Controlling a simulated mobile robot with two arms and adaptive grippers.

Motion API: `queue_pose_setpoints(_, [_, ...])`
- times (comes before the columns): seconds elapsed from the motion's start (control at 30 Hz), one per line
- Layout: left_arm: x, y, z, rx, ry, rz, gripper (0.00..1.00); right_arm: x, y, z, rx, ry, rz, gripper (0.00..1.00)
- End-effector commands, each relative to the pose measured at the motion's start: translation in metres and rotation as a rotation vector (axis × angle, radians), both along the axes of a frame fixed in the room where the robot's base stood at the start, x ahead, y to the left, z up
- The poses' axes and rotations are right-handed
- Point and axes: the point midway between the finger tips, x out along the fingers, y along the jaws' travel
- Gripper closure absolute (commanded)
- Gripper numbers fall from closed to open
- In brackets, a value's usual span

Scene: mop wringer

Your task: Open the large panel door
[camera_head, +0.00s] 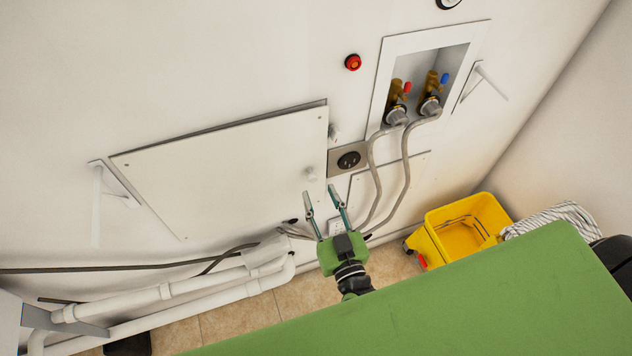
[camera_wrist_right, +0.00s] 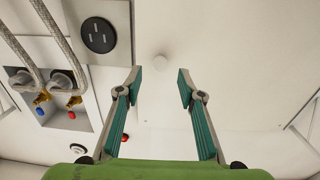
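The large panel door (camera_head: 225,165) is a white rectangle in the white wall. A grey strip shows along its top edge, and I cannot tell whether it stands ajar. A small round white knob (camera_head: 309,173) is near its right edge. My right gripper (camera_head: 323,198) is open and empty, with its fingertips pointing at the wall just below and right of the knob. In the right wrist view the knob (camera_wrist_right: 160,62) shows just beyond and between the spread fingertips (camera_wrist_right: 160,80), apart from them. My left gripper is not in view.
A black socket (camera_head: 349,160) is right of the door, with hoses (camera_head: 405,170) running down from a valve box (camera_head: 383,85). White pipes (camera_head: 190,300) and dark cables run below. A yellow mop bucket (camera_head: 460,230) stands at right. A green surface (camera_head: 470,300) fills the foreground.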

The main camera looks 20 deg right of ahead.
Motion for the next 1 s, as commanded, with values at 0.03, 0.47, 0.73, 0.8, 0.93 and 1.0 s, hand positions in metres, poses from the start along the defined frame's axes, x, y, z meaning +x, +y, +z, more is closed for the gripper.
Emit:
queue_pose_setpoints(0.03, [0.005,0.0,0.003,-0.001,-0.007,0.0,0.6,0.011,0.0,0.002,-0.001,-0.002,0.0,0.65])
queue_pose_setpoints(0.47, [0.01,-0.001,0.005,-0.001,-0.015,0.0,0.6,0.043,0.0,0.0,-0.001,0.0,0.0,0.65])
queue_pose_setpoints(0.73, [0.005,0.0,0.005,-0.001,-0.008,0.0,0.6,0.043,0.0,-0.001,-0.001,0.001,0.0,0.88])
queue_pose_setpoints(0.8, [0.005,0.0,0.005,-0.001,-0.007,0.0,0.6,0.043,0.0,-0.001,-0.001,0.001,0.0,1.0])
queue_pose_setpoints(0.93, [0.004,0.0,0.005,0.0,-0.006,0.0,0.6,0.042,0.0,-0.001,-0.001,0.001,0.0,1.0])
queue_pose_setpoints(1.0, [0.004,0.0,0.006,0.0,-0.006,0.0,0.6,0.041,-0.001,0.0,0.0,0.002,-0.002,1.0])
